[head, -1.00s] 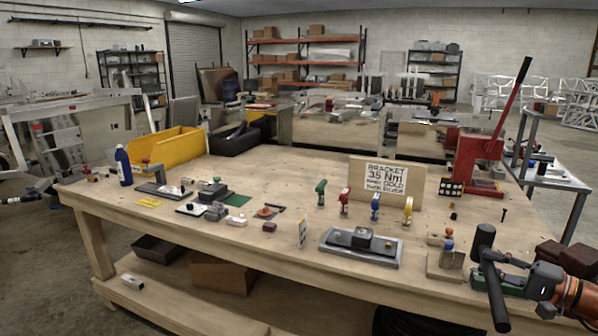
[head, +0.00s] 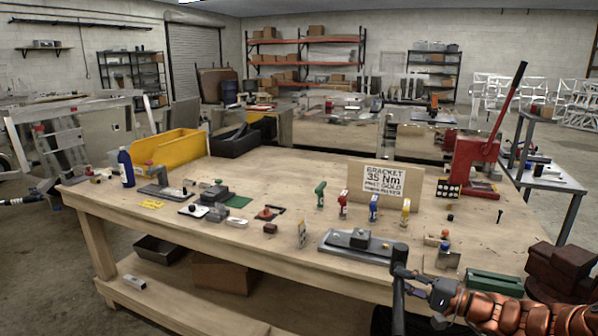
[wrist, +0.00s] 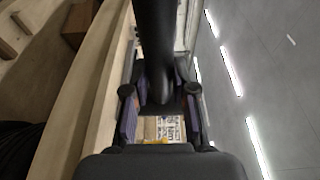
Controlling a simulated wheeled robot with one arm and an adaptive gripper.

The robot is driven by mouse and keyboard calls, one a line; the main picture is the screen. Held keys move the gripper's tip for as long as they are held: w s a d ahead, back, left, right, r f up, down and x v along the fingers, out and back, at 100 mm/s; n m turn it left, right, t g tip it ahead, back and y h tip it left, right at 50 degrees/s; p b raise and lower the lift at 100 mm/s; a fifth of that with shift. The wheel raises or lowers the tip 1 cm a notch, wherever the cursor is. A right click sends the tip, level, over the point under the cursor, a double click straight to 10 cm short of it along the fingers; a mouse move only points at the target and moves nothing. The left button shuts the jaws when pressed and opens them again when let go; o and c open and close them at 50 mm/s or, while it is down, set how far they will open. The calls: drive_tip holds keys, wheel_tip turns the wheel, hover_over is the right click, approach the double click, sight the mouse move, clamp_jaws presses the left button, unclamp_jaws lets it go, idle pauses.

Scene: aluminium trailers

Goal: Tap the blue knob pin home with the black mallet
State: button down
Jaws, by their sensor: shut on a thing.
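The black mallet (head: 399,262) is in my gripper (head: 424,288) at the front edge of the bench, its head up. In the wrist view the mallet (wrist: 155,45) runs as a dark shaft between the two fingers of my gripper (wrist: 161,105), which are shut on it. The blue knob pin (head: 445,247) shows as a small blue knob at a fixture block (head: 446,260) near the bench's front right. An orange knob sits just above it in the picture. The mallet is left of the pin and apart from it. How deep the pin sits cannot be told.
A grey plate with a dark block (head: 345,257) lies left of the mallet. A red arbor press (head: 470,165) stands behind. Coloured clamps and a sign (head: 392,180) stand mid-bench.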

drive_tip(key=a+f, duration=0.5)
drive_tip(key=a, duration=0.3)
drive_tip(key=shift+w+n+g+y, duration=0.3)
drive_tip(key=shift+w, duration=0.05)
drive_tip(key=shift+a+f, duration=0.1)
drive_tip(key=shift+f, duration=0.05)
